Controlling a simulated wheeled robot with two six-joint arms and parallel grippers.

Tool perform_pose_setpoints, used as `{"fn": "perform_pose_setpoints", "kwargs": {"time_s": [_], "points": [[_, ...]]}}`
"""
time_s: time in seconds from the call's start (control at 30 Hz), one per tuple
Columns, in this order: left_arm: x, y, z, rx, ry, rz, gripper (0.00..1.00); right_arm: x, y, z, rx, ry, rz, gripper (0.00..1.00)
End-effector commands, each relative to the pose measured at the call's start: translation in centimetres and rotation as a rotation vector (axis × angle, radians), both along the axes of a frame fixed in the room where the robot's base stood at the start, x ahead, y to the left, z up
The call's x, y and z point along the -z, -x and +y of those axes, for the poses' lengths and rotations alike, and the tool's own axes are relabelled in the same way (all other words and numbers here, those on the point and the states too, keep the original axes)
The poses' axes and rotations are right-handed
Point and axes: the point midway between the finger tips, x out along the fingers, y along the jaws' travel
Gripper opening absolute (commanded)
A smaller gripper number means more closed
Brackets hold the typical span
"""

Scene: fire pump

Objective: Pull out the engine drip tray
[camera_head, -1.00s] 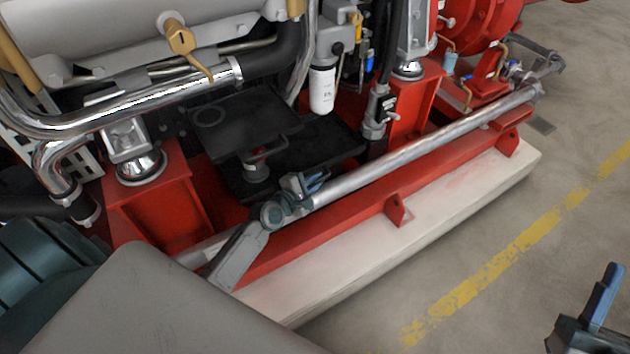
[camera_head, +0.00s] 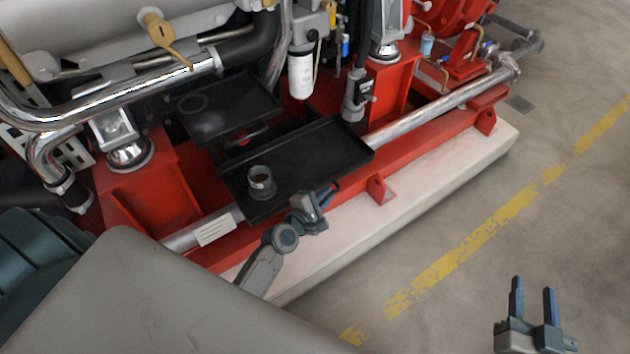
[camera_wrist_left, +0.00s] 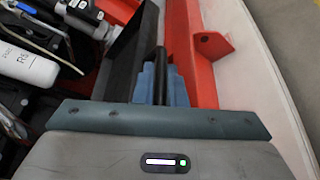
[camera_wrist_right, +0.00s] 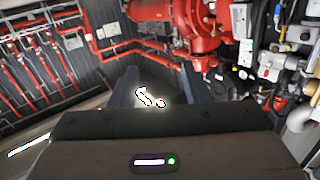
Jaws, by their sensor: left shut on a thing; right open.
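The black engine drip tray (camera_head: 315,160) sticks out from under the engine, over the silver pipe and toward the red base rail. A round dark cup-like piece (camera_head: 262,178) shows at its left part. My left gripper (camera_head: 324,197) is at the tray's front edge, shut on it. In the left wrist view, the blue fingers of the left gripper (camera_wrist_left: 160,83) close around a dark bar beside the tray (camera_wrist_left: 128,65). My right gripper (camera_head: 533,290) is open and empty over the floor at lower right.
A black plate (camera_head: 225,108) lies above the tray's back. The silver pipe (camera_head: 440,110) and red base rail (camera_head: 410,155) run along the front, with a pale plinth (camera_head: 450,175) below. The floor (camera_head: 430,235) in front is clear, with a yellow line.

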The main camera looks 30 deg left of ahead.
Motion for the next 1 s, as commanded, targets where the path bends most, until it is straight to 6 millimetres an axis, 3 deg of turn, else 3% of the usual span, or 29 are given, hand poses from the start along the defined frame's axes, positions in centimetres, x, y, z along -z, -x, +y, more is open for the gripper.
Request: {"fn": "perform_pose_setpoints", "kwargs": {"time_s": [0.23, 0.7, 0.73, 0.77, 1.0], "points": [[0.0, 1.4, -2.4, 0.0, 0.001, 0.001, 0.0, 1.2, 0.5, 0.1, -0.004, -0.004, 0.066, 0.43], [0.1, 1.8, -2.9, 0.001, -0.001, 0.001, 0.0, 1.5, 0.5, 0.1, -0.005, -0.006, 0.076, 0.43], [0.1, 1.8, -2.9, 0.001, -0.001, 0.001, 0.13, 1.5, 0.6, 0.1, -0.005, -0.006, 0.076, 0.43], [0.1, 1.8, -2.9, 0.001, -0.001, 0.001, 0.19, 1.5, 0.6, 0.1, -0.005, -0.006, 0.076, 0.43], [0.1, 1.7, -2.9, 0.001, -0.001, 0.001, 0.2, 1.5, 0.6, 0.1, -0.005, -0.006, 0.076, 0.43]]}}
